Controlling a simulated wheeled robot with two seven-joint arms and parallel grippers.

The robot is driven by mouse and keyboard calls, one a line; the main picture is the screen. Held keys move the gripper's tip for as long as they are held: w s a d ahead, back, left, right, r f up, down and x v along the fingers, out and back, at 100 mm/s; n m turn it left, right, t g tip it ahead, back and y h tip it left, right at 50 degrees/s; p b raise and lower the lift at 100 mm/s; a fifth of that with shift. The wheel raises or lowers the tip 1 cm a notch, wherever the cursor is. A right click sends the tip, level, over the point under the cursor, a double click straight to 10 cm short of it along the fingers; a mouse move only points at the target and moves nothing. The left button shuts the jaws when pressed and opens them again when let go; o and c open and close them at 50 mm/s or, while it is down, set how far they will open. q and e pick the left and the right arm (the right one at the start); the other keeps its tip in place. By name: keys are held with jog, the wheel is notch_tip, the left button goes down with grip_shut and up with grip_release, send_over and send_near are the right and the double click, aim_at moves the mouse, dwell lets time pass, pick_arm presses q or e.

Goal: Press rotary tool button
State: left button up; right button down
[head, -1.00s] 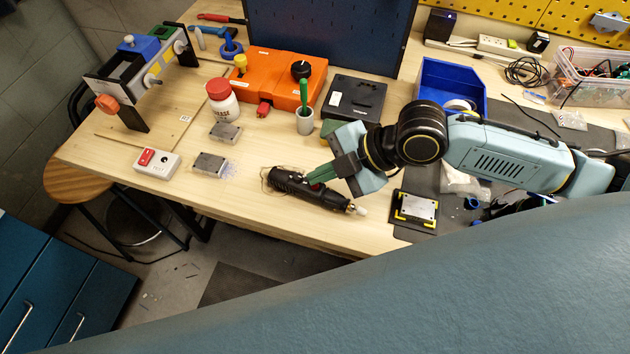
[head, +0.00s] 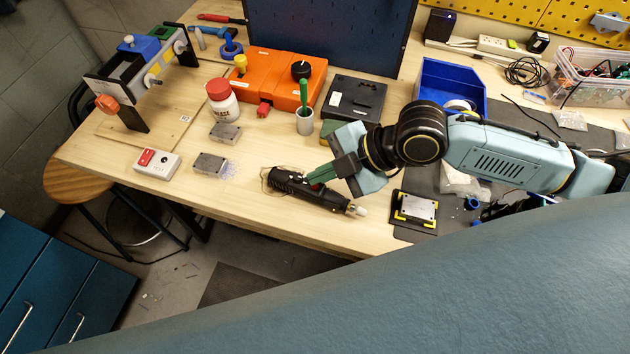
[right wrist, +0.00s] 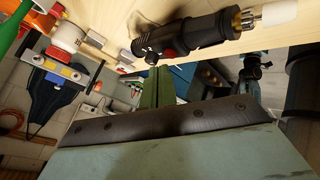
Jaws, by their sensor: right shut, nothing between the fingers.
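The black rotary tool (head: 292,184) lies on the wooden bench near its front edge, with its pale tip pointing right. It also shows in the right wrist view (right wrist: 190,36), where a red button (right wrist: 169,54) is visible on its body. My right gripper (head: 310,181) is shut and empty, its green fingers coming down over the tool from the right. In the right wrist view the fingertips (right wrist: 157,72) sit close to the red button; I cannot tell whether they touch it. My left gripper is not in view.
A red switch box (head: 156,163) and two metal blocks (head: 211,165) lie left of the tool. A grey cup (head: 304,122) with a green-handled tool stands behind it. A plate in a yellow-cornered fixture (head: 416,208) lies to the right. An orange case (head: 283,83) is farther back.

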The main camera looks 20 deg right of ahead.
aim_at(321, 187)
dwell(0.5)
jog(key=shift+f, duration=0.6)
dwell(0.4)
jog(key=shift+r+p, duration=0.55)
jog(key=shift+r, duration=0.1)
notch_tip(321, 187, up, 6)
jog(key=p, duration=0.6)
dwell(0.9)
